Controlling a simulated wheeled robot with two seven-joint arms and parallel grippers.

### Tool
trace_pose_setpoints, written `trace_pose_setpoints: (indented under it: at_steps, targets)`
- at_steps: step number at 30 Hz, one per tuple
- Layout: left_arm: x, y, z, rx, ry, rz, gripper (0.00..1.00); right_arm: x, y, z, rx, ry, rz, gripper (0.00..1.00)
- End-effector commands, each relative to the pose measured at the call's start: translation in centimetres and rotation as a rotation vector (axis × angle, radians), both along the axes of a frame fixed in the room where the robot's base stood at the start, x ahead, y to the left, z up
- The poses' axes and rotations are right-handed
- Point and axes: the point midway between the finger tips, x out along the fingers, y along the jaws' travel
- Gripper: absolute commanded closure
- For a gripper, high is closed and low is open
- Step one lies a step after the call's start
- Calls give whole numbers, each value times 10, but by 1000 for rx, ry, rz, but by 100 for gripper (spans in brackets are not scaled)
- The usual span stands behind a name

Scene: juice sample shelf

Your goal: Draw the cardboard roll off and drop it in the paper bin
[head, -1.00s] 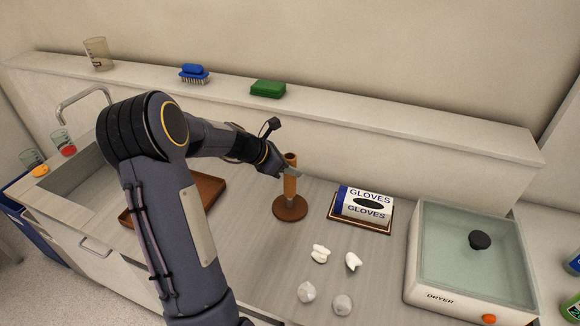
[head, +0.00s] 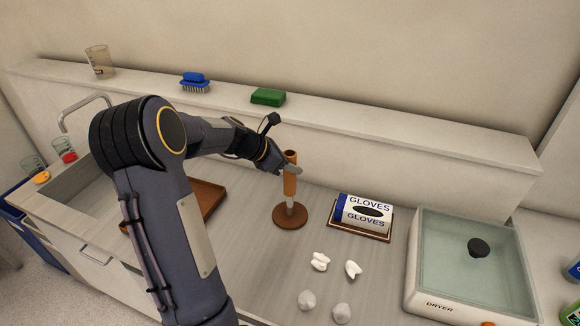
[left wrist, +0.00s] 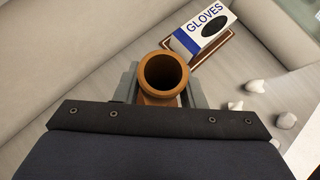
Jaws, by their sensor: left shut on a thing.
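The brown cardboard roll (head: 290,181) is upright around the upper part of a pale post (head: 290,208) on a round brown base (head: 289,217). My left gripper (head: 291,170) is shut on the roll near its upper end. In the left wrist view the roll's open top (left wrist: 163,76) sits between the two grey fingers. The lower part of the post shows bare below the roll. A blue bin (head: 38,232) stands on the floor at the far left, partly cut off by the frame; I cannot tell if it is the paper bin. My right gripper is not in view.
A glove box (head: 364,212) on a brown tray stands right of the post. White crumpled pieces (head: 320,262) lie in front, and a dryer (head: 470,262) stands at right. A brown tray (head: 208,197) and the sink (head: 80,178) lie left, partly behind my arm.

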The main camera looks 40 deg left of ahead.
Motion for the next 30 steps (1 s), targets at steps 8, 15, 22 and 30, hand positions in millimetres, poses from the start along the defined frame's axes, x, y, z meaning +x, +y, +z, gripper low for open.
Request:
trace_pose_setpoints:
  at_steps: [8,15,22,30]
  targets:
    - [1,0,12,0,-2,-1,95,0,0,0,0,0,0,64]
    - [0,0,22,1,-2,-1,95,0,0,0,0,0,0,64]
    - [0,0,31,0,-2,-1,95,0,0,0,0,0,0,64]
    - [0,0,42,2,-2,0,95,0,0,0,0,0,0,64]
